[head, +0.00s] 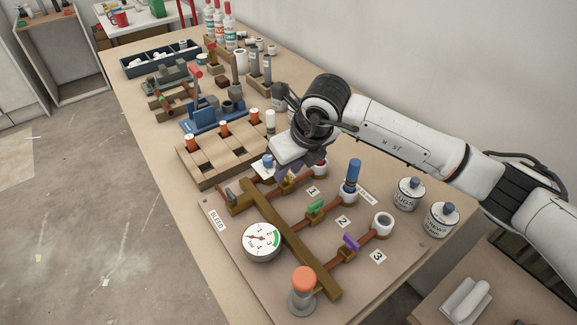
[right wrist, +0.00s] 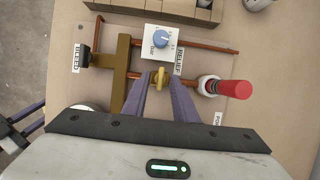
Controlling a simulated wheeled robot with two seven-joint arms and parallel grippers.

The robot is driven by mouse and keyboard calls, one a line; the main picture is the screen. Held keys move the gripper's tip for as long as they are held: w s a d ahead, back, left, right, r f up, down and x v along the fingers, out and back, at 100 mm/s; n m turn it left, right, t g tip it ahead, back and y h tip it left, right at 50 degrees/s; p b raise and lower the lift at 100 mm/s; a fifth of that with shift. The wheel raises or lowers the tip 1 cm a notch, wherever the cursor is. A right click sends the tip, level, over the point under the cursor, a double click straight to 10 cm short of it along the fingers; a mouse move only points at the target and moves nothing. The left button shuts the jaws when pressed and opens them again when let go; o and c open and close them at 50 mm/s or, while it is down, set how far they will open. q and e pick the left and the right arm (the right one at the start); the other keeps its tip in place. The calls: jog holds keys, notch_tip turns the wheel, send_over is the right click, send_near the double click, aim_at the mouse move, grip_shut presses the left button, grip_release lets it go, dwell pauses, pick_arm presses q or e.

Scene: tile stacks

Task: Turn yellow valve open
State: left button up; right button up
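The yellow valve handle (head: 290,179) sits on the first copper branch pipe of the board, partly hidden under my right gripper. It also shows in the right wrist view (right wrist: 160,78), standing roughly in line with the two fingers. My right gripper (right wrist: 161,84) has its purple fingers on either side of the handle, with a narrow gap showing; I cannot tell whether either finger touches it. In the head view the right gripper (head: 287,168) hides most of that area. My left gripper (right wrist: 38,120) shows only at the left edge of the right wrist view, fingers apart and empty.
A green valve (head: 316,207) and a purple valve (head: 350,242) sit on the neighbouring branches. A blue-topped cylinder (head: 353,172), a gauge (head: 262,241) and an orange knob (head: 303,278) stand nearby. A red cylinder (right wrist: 235,89) and a blue relief dial (right wrist: 161,39) flank the yellow valve.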

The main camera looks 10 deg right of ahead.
jog(key=shift+w+f, duration=0.15)
jog(key=shift+f, duration=0.2)
grip_shut()
pick_arm(q)
jog(key=shift+w+r, duration=0.25)
jog(key=shift+w, duration=0.15)
jog(key=shift+s, duration=0.1)
